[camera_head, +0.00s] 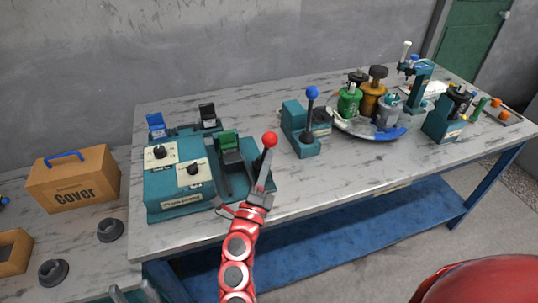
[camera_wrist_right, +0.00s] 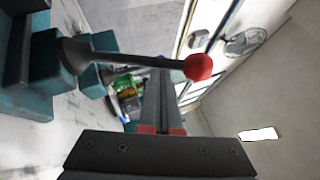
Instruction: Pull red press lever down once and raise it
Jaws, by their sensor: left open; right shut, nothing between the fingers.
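The red press lever ends in a red ball (camera_head: 269,139) and stands up from a teal press base (camera_head: 235,182) at the front of the table. My right gripper (camera_head: 265,162) is shut and empty, just below the ball, and covers part of the lever's shaft in the head view. In the right wrist view the lever's dark shaft (camera_wrist_right: 130,59) runs across, by the tips of my shut fingers (camera_wrist_right: 165,80), with the red ball (camera_wrist_right: 198,67) to their right. I cannot tell whether they touch. My left gripper (camera_head: 132,291) is open and empty at the lower left edge, partly cut off.
A teal control box with two dials (camera_head: 180,180) stands left of the lever. A blue-knobbed lever (camera_head: 312,93) stands to its right. A plate (camera_head: 345,127) with several canisters is further right. A cardboard cover box (camera_head: 73,178) sits at left. The table's front middle is clear.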

